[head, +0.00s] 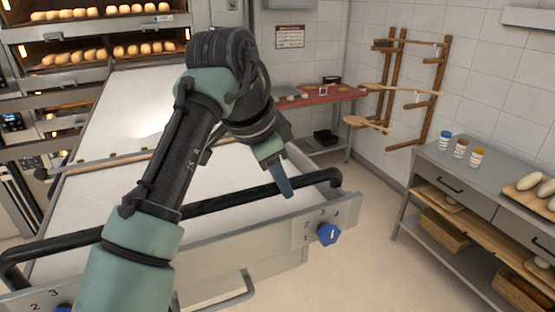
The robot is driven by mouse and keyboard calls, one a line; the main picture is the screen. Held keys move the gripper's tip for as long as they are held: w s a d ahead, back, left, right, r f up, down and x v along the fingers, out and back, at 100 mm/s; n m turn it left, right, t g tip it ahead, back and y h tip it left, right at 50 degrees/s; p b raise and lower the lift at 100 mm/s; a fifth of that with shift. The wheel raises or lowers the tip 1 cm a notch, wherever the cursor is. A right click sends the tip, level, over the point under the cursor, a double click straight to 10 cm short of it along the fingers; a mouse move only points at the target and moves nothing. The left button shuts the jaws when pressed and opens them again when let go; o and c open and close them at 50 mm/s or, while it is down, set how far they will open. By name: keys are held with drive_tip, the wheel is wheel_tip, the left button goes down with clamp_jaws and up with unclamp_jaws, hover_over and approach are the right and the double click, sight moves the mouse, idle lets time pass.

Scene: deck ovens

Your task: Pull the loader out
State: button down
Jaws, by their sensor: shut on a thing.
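The loader is a long white bed (80,205) in a metal frame. Its far end reaches up to the deck oven (62,80) at the back left. A black handle bar (225,202) runs across its near end, above a front panel with numbers and blue knobs. My gripper (283,186), with blue fingers, points down at the right part of this bar and is shut on it. The fingers cover the bar where they meet it. My arm hides the middle of the bar and part of the bed.
Oven decks hold rows of bread rolls (85,53). A steel counter (425,157) with jars (460,148) and loaves stands at the right. A red-topped table (325,95) and a wooden peel rack (390,90) are at the back. The floor (350,230) between loader and counter is clear.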

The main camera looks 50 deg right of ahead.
drive_tip(key=shift+s, duration=0.2)
drive_tip(key=shift+f, duration=0.1)
drive_tip(key=c, duration=0.9)
unclamp_jaws()
drive_tip(key=shift+o, duration=1.2)
drive_tip(key=shift+s, duration=0.2)
drive_tip(key=shift+w, duration=0.2)
drive_tip(key=shift+a+r, duration=0.15)
drive_tip(key=shift+r, duration=0.25)
drive_tip(key=b+v, duration=0.3)
drive_tip(key=v, duration=0.9)
